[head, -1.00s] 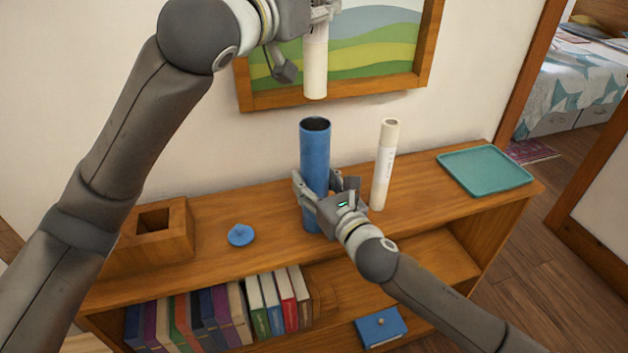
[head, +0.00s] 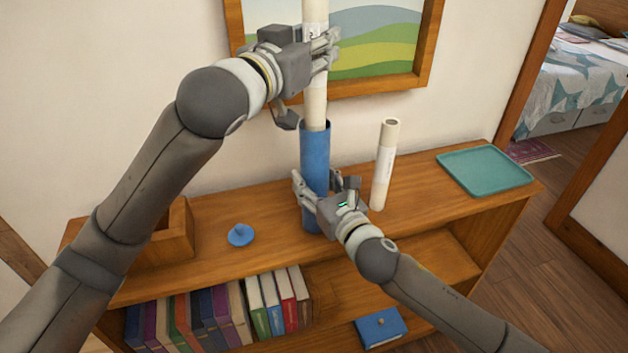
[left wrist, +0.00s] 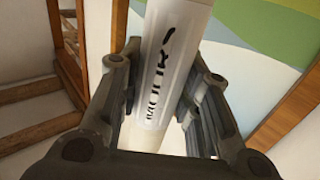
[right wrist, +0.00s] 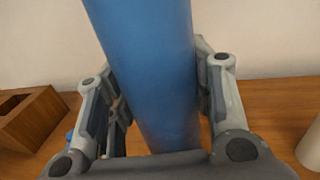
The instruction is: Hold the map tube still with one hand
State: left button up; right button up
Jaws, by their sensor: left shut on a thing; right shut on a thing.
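The blue map tube (head: 315,150) stands upright on the wooden shelf top. My right gripper (head: 324,188) is shut around its lower half; the right wrist view shows the blue tube (right wrist: 150,65) between both fingers. My left gripper (head: 326,48) is above the tube, shut on a white rolled map (head: 315,105). The map is upright, and its lower end is inside the tube's mouth, hidden by the wall. The left wrist view shows dark marks on the map (left wrist: 165,70) between the fingers. A blue lid (head: 240,235) lies on the shelf top, left of the tube.
A second cream roll (head: 384,165) stands upright just right of the tube. A teal tray (head: 485,170) lies at the right end. An open wooden box (head: 178,240) is at the left, partly behind my left arm. A framed picture (head: 400,82) hangs behind. Books (head: 215,310) fill the lower shelf's left.

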pick_arm(q)
jog(key=shift+f, duration=1.35)
jog(key=o, duration=1.1)
jog(key=shift+s, duration=0.1)
jog(key=v, duration=1.2)
